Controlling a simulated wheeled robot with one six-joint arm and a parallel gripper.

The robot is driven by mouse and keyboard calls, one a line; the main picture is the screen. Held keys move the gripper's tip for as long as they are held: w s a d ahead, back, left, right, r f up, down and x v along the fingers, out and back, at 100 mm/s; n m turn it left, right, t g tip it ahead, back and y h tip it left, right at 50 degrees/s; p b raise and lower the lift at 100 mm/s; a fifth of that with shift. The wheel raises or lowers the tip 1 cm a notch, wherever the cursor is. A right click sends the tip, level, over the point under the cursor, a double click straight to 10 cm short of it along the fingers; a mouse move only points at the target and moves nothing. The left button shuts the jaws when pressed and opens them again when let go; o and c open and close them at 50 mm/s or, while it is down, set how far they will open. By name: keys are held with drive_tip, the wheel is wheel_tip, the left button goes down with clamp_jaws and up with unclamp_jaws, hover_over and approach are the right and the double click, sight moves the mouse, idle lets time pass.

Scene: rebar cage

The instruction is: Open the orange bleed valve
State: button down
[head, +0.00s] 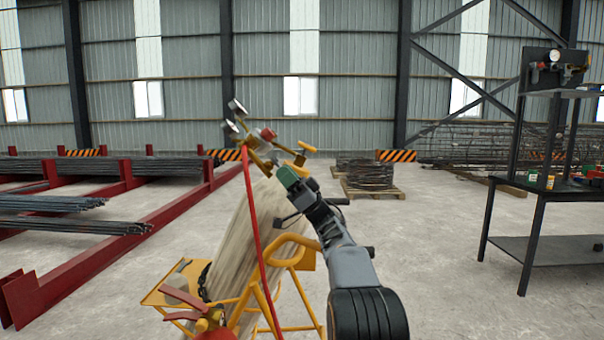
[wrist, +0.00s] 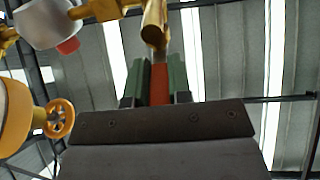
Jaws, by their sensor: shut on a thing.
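My gripper (wrist: 159,88) is shut with its green fingers on either side of an orange lever (wrist: 159,80), which I take for the handle of the bleed valve. The lever runs up to a brass stem (wrist: 153,28). In the head view my gripper (head: 287,178) is at the brass fittings on top of a tall, tilted pale cylinder (head: 250,235). The lever is hidden there behind my gripper. An orange handwheel (wrist: 60,118) is left of the fingers, apart from them; an orange handle (head: 308,147) shows just above my gripper in the head view.
Gauges (head: 237,107) and a red knob (head: 267,134) sit close by. A red hose (head: 252,215) hangs down the cylinder, in a yellow cart (head: 300,262). A red extinguisher-like item (head: 214,330) is at bottom. Rebar racks (head: 90,240) stand left, a dark bench (head: 570,190) right.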

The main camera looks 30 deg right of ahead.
drive_tip(key=shift+r+n+g, duration=0.1)
drive_tip(key=shift+n+g, duration=0.3)
drive_tip(key=shift+n, duration=0.1)
drive_tip(key=c, duration=1)
unclamp_jaws()
drive_tip(key=shift+c, duration=0.2)
drive_tip(key=shift+d+f, duration=0.15)
drive_tip(key=shift+f, duration=0.1)
drive_tip(key=s+d+p, duration=0.1)
drive_tip(key=s+d, duration=0.5)
drive_tip(key=d, duration=0.5)
drive_tip(key=shift+f, duration=0.25)
drive_tip(key=shift+s, duration=0.1)
